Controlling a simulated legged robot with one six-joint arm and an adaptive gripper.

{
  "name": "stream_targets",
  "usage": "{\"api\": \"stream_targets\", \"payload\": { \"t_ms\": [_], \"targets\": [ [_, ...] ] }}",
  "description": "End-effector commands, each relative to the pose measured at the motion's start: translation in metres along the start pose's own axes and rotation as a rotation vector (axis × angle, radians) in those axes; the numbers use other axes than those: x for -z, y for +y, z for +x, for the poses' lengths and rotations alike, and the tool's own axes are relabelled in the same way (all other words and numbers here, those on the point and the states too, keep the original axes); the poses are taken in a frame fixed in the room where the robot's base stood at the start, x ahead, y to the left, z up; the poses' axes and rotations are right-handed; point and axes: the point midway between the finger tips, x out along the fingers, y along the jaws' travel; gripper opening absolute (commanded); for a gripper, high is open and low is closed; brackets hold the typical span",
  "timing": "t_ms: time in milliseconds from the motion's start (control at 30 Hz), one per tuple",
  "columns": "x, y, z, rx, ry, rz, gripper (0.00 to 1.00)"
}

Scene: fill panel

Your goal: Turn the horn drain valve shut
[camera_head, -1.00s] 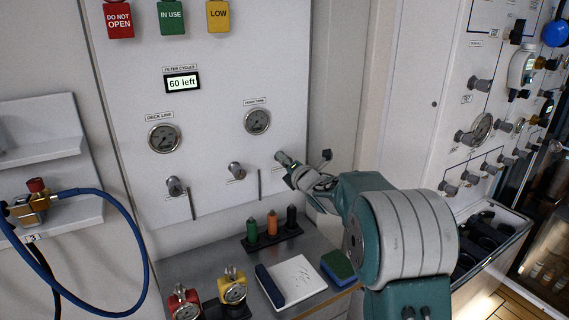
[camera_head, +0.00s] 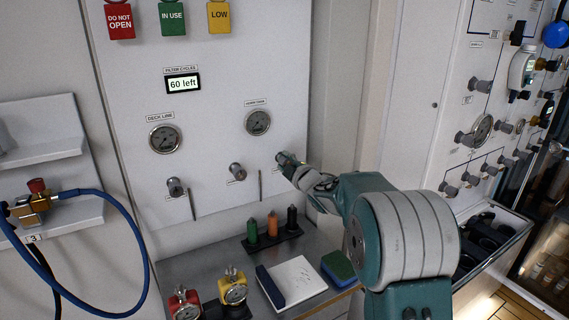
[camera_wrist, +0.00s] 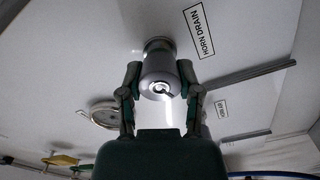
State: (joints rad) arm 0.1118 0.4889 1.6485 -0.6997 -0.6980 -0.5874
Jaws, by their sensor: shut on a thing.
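The horn drain valve (camera_wrist: 157,72) is a round metallic knob on the white panel, beside the label reading HORN DRAIN (camera_wrist: 199,32) in the wrist view. My gripper (camera_wrist: 159,75) is shut on this knob, with one finger on each side of it. In the head view my gripper (camera_head: 287,162) is at the right part of the panel (camera_head: 215,120), below the right gauge (camera_head: 257,122). There the gripper mostly hides the valve. How far the valve is turned cannot be told.
Two similar valves (camera_head: 175,187) (camera_head: 237,172) sit to the left, with thin rods (camera_head: 192,205) beside them. Below is a grey counter (camera_head: 215,262) with colored markers (camera_head: 272,228), a notepad (camera_head: 298,283) and a sponge (camera_head: 338,267). A blue hose (camera_head: 125,213) loops at the left.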

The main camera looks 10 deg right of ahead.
Motion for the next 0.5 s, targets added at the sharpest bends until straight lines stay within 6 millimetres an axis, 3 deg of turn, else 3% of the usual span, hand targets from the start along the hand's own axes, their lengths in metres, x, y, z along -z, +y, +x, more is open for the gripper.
{"api": "stream_targets", "payload": {
  "t_ms": [500],
  "targets": [
    [-0.0043,-0.0046,-0.0006,0.008,-0.011,0.492,0.00]
  ]
}}
